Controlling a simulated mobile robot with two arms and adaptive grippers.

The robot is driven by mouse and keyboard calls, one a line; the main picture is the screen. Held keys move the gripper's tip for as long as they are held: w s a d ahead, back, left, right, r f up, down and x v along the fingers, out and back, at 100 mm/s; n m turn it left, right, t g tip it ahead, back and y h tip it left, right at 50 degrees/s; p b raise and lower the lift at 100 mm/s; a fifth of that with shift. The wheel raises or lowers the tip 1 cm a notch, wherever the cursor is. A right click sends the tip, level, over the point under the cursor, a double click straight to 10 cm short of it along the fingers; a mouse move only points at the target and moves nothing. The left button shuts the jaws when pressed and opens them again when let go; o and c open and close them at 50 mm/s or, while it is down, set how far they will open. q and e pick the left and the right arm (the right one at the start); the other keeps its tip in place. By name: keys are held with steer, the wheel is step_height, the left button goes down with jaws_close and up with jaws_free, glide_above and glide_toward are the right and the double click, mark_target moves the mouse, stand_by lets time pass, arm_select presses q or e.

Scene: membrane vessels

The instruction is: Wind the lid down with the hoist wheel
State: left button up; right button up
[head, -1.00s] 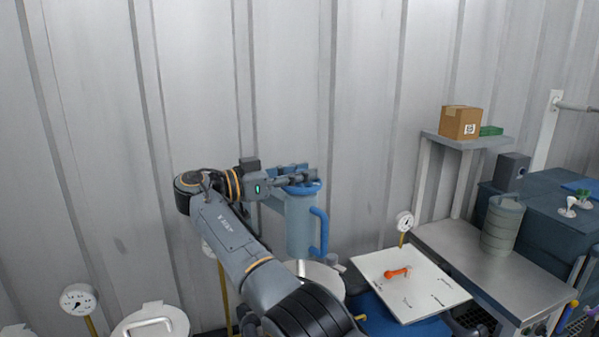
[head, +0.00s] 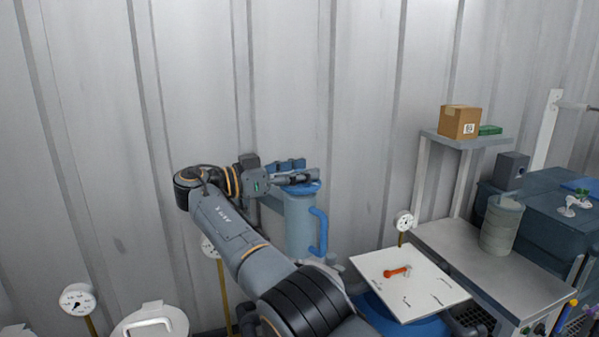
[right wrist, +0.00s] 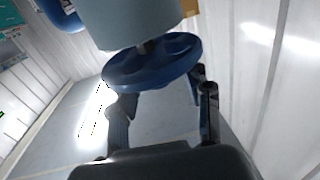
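The blue hoist wheel (head: 303,187) sits on top of a grey-blue hoist post (head: 299,225) with a blue bent handle on its right side. My right gripper (head: 300,177) is at the wheel, reaching in from the left. In the right wrist view the wheel (right wrist: 152,66) lies between the spread fingers of my right gripper (right wrist: 158,95), near their tips. The fingers are wide apart; firm contact cannot be made out. The vessel under the post is mostly hidden by my right arm. My left gripper is not in view.
A white lid with a handle (head: 152,324) and a gauge (head: 78,300) are at lower left. A white board (head: 425,296) with an orange tool (head: 397,271) lies right of the post. A metal bench (head: 460,245) holds a grey canister (head: 501,224). A corrugated wall stands behind.

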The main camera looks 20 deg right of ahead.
steer(key=shift+f, duration=0.15)
steer(key=shift+f+t, duration=0.15)
steer(key=shift+t, duration=0.15)
steer(key=shift+n+t+b, duration=0.35)
steer(key=shift+n+t, duration=0.35)
steer(key=shift+t, duration=0.1)
